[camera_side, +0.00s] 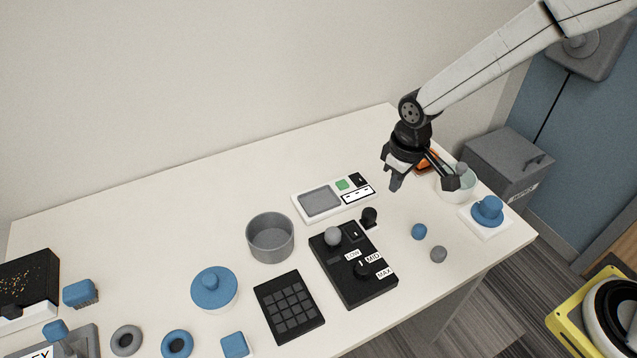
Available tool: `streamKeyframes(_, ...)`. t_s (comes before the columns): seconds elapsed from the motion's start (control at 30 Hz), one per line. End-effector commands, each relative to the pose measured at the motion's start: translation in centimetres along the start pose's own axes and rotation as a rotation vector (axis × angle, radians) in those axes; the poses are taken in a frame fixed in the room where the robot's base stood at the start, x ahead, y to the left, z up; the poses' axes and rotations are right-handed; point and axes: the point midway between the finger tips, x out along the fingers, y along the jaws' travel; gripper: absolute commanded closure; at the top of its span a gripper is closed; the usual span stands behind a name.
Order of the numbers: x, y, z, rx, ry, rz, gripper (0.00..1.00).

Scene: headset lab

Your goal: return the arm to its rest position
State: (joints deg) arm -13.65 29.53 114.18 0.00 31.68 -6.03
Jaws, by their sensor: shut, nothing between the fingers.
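My gripper (424,184) is at the end of my arm, which reaches in from the upper right. It hangs above the right back part of the white table (190,190), pointing down. It is shut and holds nothing. A white cup-like container (456,190) is just behind and to the right of its right finger, partly covered by it. An orange and black item (427,160) shows between the finger parts, mostly hidden. I cannot tell whether the gripper touches either one.
A grey bin (508,165) stands beyond that edge. The back left is clear.

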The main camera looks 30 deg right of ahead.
Motion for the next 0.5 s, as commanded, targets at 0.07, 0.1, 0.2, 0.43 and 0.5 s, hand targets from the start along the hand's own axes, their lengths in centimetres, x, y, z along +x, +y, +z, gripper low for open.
streamKeyframes(0.07, -1.2, 1.1, 1.6, 0.044, 0.019, 0.005, 1.0)
streamKeyframes(0.1, -1.7, 1.6, 2.4, 0.064, 0.028, 0.007, 1.0)
streamKeyframes(0.2, -2.9, 2.6, 4.5, 0.114, 0.051, 0.013, 1.0)
streamKeyframes(0.43, -4.9, 4.3, 9.7, 0.23, 0.1, 0.028, 1.0)
streamKeyframes(0.5, -5.3, 4.6, 11.2, 0.262, 0.115, 0.033, 1.0)
